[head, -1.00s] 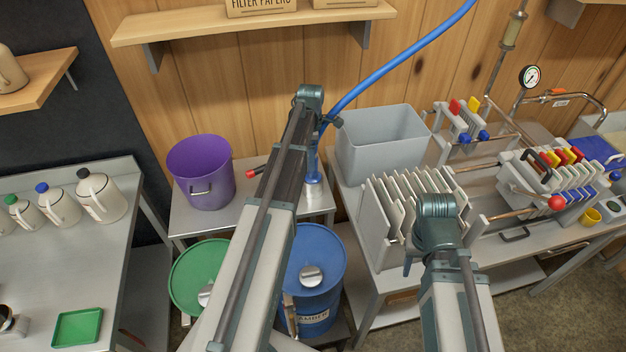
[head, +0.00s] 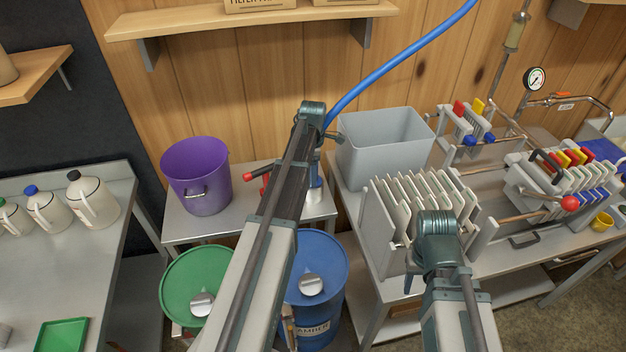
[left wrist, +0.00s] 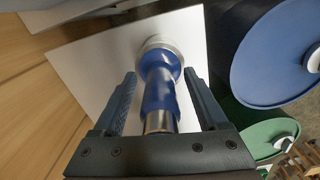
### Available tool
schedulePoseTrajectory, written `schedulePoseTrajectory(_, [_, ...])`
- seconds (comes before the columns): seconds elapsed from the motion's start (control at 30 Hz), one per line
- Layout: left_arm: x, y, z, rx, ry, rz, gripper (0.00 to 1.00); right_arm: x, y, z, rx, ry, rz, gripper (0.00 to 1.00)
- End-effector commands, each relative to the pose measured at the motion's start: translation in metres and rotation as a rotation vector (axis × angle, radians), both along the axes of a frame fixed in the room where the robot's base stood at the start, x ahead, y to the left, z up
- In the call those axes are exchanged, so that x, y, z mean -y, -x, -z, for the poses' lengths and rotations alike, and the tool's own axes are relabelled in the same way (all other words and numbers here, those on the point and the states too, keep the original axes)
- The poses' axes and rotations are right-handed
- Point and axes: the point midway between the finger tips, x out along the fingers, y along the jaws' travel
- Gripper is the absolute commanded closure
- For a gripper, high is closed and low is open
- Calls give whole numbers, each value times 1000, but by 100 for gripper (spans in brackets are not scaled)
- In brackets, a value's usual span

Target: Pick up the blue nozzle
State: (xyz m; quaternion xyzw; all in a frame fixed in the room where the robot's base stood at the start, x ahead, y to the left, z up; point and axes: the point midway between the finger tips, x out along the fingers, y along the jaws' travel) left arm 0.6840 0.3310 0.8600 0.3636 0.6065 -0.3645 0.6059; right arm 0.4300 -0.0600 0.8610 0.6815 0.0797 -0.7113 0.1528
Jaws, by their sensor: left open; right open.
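The blue nozzle (left wrist: 160,85) stands in a round silver holder on a steel side table. In the head view the nozzle (head: 315,178) shows only partly, beside and behind my left arm. My left gripper (left wrist: 160,78) is open, with one finger on each side of the nozzle. I cannot tell whether either finger touches it. In the head view the left fingers are mostly hidden by my arm. My right gripper (head: 409,283) hangs by the front of the filter plate rack, mostly hidden behind its own wrist.
A blue hose (head: 400,62) rises from behind my left wrist. A purple bucket (head: 196,177) and a red-tipped handle (head: 249,177) are left of the nozzle. A grey bin (head: 385,148) is to the right. Green (head: 190,275) and blue (head: 318,262) drums stand in front, below.

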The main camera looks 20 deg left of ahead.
Motion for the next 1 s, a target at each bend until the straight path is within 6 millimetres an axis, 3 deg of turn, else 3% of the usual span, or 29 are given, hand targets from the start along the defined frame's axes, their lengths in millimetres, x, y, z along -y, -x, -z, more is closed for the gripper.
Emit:
schedulePoseTrajectory(0.1, [0, 0, -1, 0, 0, 0, 26, 0, 0, -1, 0, 0, 0, 50])
schedulePoseTrajectory(0.5, [0, 0, -1, 0, 0, 0, 98, 0, 0, -1, 0, 0, 0, 50])
schedulePoseTrajectory(1.0, [0, 0, -2, 0, 0, 0, 100, 0, 0, -2, 0, 0, 0, 50])
